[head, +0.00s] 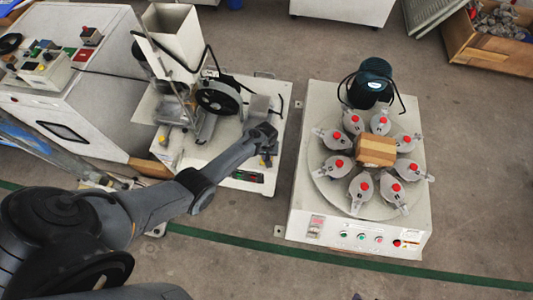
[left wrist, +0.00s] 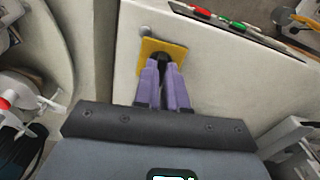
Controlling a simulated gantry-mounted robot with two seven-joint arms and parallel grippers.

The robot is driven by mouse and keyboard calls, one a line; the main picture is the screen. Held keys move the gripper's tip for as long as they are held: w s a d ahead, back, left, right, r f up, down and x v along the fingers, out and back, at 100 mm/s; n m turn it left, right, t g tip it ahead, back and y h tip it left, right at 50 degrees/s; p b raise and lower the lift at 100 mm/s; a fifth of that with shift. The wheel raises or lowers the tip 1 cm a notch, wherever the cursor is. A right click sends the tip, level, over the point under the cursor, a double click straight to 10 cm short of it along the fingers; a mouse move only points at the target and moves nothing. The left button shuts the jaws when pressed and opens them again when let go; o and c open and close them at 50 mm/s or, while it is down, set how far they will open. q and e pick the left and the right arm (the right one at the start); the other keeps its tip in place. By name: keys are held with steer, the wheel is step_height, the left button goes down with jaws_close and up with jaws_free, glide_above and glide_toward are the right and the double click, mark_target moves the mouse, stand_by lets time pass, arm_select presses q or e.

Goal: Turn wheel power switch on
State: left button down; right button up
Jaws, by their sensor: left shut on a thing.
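The switch in the left wrist view is a small black knob (left wrist: 161,59) on a square yellow plate (left wrist: 172,48), fixed to a white machine surface. The two purple fingers of my left gripper (left wrist: 163,72) are closed around the knob from below in that view. In the head view my left gripper (head: 268,152) is over the right side of the wheel machine's white base (head: 228,166), and it hides the switch. The machine's black wheel (head: 218,98) stands behind and left of the gripper. My right gripper is not in view.
A second white machine (head: 297,222) with a turntable of several grey, red-topped pieces stands to the right, with a cardboard box (head: 376,151) in its middle. A strip of floor separates the machines. A control cabinet (head: 80,125) is at left. A button panel (left wrist: 235,26) is near the switch.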

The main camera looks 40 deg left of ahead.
arm_select(q)
steer(key=m, duration=0.2)
steer(key=shift+m+p, duration=0.35)
steer(key=shift+m, duration=0.05)
steer(key=m, duration=0.2)
steer(key=shift+m, duration=0.4)
steer(key=m, duration=0.3)
steer(key=shift+m+p, duration=0.3)
steer(key=shift+m, duration=0.5)
steer(key=c, duration=1.2)
jaws_free()
